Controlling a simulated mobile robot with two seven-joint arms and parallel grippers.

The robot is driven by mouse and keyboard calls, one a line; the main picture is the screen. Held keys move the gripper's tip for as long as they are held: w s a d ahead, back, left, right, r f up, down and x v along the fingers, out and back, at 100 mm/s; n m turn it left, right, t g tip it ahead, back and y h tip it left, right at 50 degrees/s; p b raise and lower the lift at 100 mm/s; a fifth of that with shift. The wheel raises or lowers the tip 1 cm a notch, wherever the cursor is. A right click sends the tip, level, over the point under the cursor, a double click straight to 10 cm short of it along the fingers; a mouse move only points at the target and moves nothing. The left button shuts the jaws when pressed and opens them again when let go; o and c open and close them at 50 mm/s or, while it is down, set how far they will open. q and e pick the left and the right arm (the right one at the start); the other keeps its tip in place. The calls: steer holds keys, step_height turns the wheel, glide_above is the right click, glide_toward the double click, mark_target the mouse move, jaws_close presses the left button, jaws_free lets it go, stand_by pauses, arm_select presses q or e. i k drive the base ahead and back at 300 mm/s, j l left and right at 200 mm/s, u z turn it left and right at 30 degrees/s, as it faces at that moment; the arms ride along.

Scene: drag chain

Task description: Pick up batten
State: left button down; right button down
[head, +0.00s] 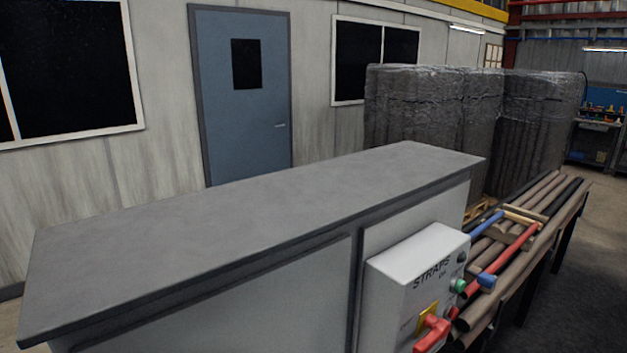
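A short light-wood strip (523,216), which looks like a batten, lies across several long pipes (553,192) on a rack at the right. A browner crosspiece (493,236) lies nearer along the same pipes; I cannot tell whether it is a batten too. A red bar (512,249) and a blue bar (486,224) lie close to these pieces. Neither of my grippers shows in the head view.
A long grey-topped cabinet (250,225) fills the foreground. A white control box (418,277) marked STRAPS, with a red handle (433,333), is on its right side. Wrapped bundles (430,120) stand behind. Dark floor (590,290) is open at right.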

mark_target(527, 221)
steer(key=i+l+z, duration=0.1)
steer(key=l, duration=0.3)
steer(key=i+l, duration=0.2)
steer(key=l, duration=0.2)
steer(key=i+l+z, duration=0.15)
steer(key=l, duration=0.2)
steer(key=i+l, duration=0.15)
steer(key=l, duration=0.25)
steer(key=i+l+z, duration=0.15)
steer(key=l, duration=0.2)
steer(key=i+l+z, duration=0.2)
steer(key=i+l, duration=0.3)
steer(key=i+l+z, duration=0.15)
steer(key=i+l, duration=0.3)
steer(key=i, duration=0.2)
steer(key=i+l+z, duration=0.15)
steer(key=z, duration=0.3)
steer(key=i+z, duration=0.35)
steer(key=z, duration=0.15)
steer(key=k+z, duration=0.15)
steer(key=z, duration=0.3)
steer(key=k+l+z, duration=0.1)
steer(key=z, duration=0.35)
steer(key=k+l+z, duration=0.1)
steer(key=z, duration=0.35)
steer(key=k+l+z, duration=0.15)
steer(key=z, duration=0.3)
